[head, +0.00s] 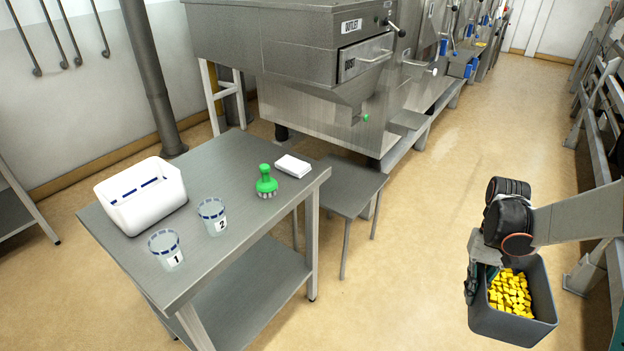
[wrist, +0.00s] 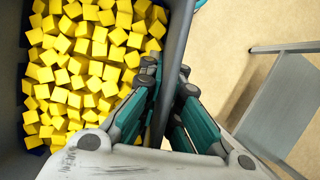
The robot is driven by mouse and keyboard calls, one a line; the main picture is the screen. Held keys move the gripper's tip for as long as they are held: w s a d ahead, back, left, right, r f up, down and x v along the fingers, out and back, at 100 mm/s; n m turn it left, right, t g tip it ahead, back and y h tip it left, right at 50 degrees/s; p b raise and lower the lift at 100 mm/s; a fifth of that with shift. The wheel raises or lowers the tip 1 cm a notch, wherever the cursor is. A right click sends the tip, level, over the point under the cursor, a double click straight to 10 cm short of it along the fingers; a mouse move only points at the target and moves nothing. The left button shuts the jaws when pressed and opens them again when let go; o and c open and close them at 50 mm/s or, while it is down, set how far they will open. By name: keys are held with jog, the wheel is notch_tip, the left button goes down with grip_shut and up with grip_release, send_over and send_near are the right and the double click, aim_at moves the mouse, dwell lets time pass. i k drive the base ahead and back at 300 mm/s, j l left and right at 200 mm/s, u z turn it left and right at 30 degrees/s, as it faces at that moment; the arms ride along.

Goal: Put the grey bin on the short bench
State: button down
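The grey bin (head: 535,322) is full of small yellow cubes and hangs from my gripper (head: 484,282), above the floor at the lower right of the head view. In the wrist view the fingers (wrist: 168,75) straddle the rim of the bin (wrist: 178,35) and are shut on it. The bin looks roughly level. A low, short grey bench (head: 350,187) stands between the taller table and the dryer, left of the bin. Its visible top looks empty. A grey metal top with legs (wrist: 290,105), probably this bench, shows at the right of the wrist view.
The taller metal table (head: 240,170) holds a white tub (head: 140,198), two numbered cups (head: 212,217), a green brush (head: 266,182) and a white cloth (head: 293,166). The steel dryer (head: 320,90) stands behind. Open floor (head: 410,240) lies between bench and bin.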

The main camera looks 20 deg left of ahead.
aim_at(230, 160)
jog(key=u, duration=1.3)
